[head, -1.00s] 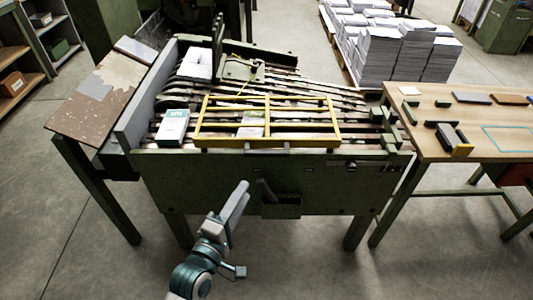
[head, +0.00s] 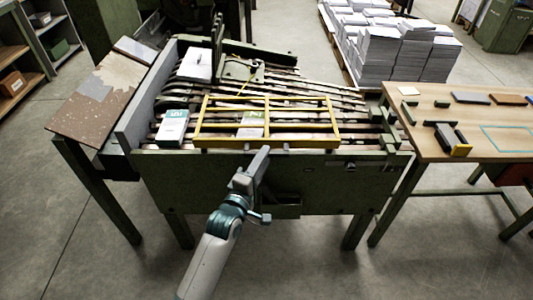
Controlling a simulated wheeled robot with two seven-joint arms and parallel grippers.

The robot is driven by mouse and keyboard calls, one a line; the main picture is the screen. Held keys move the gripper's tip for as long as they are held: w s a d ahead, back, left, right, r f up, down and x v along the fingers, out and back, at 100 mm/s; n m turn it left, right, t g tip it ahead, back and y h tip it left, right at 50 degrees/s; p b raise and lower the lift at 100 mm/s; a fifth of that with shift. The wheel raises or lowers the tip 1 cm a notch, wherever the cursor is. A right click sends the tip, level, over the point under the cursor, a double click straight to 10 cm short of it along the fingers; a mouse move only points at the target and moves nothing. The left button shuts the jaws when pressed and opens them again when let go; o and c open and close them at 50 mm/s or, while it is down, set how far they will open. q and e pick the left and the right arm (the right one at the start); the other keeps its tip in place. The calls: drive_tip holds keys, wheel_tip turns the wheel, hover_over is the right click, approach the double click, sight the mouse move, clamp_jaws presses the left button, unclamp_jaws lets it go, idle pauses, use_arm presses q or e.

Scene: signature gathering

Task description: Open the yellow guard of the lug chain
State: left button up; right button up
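The yellow guard (head: 268,99) is a rectangular bar frame lying down over the slatted lug chain (head: 365,117) of the green machine. Its front bar runs along the machine's near top edge. My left gripper (head: 264,151) points up at this front edge, just below the front bar near its middle. I cannot tell whether it touches the bar, and its fingers are too small and edge-on to show a gap. A small printed stack (head: 251,125) lies under the guard. My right gripper is not in view.
Another printed stack (head: 172,127) lies left of the guard, and a white stack (head: 199,64) sits farther back. A wooden table (head: 430,95) with small items stands at the right. A speckled side table (head: 98,100) adjoins the left. The floor in front is clear.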

use_arm(q)
drive_tip(key=shift+x, duration=1.4)
clamp_jaws()
